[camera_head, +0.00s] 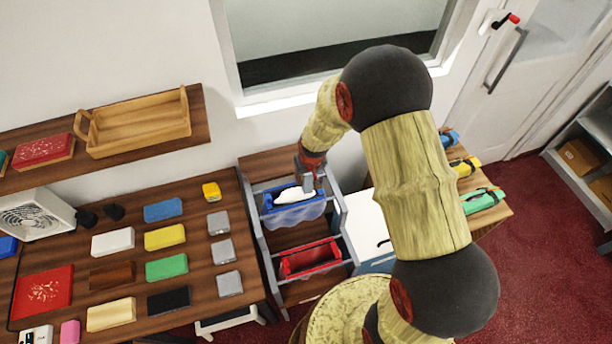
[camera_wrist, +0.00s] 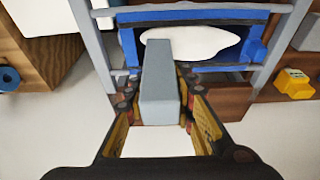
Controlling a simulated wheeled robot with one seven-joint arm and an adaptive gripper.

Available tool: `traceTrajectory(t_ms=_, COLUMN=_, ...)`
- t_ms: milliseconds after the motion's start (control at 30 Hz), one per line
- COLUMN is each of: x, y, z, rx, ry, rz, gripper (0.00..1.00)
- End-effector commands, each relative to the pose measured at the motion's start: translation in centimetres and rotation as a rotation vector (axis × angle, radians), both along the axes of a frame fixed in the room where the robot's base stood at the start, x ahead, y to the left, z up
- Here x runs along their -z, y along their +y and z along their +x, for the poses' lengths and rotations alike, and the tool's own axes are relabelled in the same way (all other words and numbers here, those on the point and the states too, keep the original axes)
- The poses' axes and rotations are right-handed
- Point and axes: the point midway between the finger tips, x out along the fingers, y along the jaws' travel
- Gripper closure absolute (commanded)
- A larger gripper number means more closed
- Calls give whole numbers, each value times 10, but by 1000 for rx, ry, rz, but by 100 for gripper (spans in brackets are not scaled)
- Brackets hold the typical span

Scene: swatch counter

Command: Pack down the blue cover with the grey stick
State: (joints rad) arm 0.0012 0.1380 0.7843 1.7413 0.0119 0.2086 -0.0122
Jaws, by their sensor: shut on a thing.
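My gripper (camera_wrist: 160,112) is shut on the grey stick (camera_wrist: 159,75), a plain block that points away from the wrist camera. In the head view my gripper (camera_head: 311,163) is above the left rack, and the stick (camera_head: 307,183) hangs from it. The stick's far end overlaps the white patch (camera_wrist: 205,42) inside the blue cover (camera_wrist: 135,58); I cannot tell whether it touches. The blue cover (camera_head: 269,204) sits in the upper part of a grey-railed rack, with pale translucent material bulging below it. The stick hides part of the white patch.
A red cover (camera_head: 310,261) sits lower in the same rack (camera_head: 262,240). The wooden table (camera_head: 75,230) at left holds several coloured blocks. A shelf above carries a wooden tray (camera_head: 140,125). Rolled coloured items (camera_head: 482,200) lie right of my arm.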

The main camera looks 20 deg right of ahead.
Motion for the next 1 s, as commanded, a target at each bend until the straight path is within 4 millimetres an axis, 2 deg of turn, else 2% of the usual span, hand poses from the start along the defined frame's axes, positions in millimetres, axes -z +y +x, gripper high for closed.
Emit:
traceTrajectory(t_ms=133, x=8, y=0, z=0, rx=0, ry=0, rz=0, gripper=95)
traceTrajectory(t_ms=533, x=5, y=0, z=0, rx=0, ry=0, rz=0, gripper=95)
traceTrajectory(t_ms=1000, x=-27, y=0, z=0, rx=0, ry=0, rz=0, gripper=95)
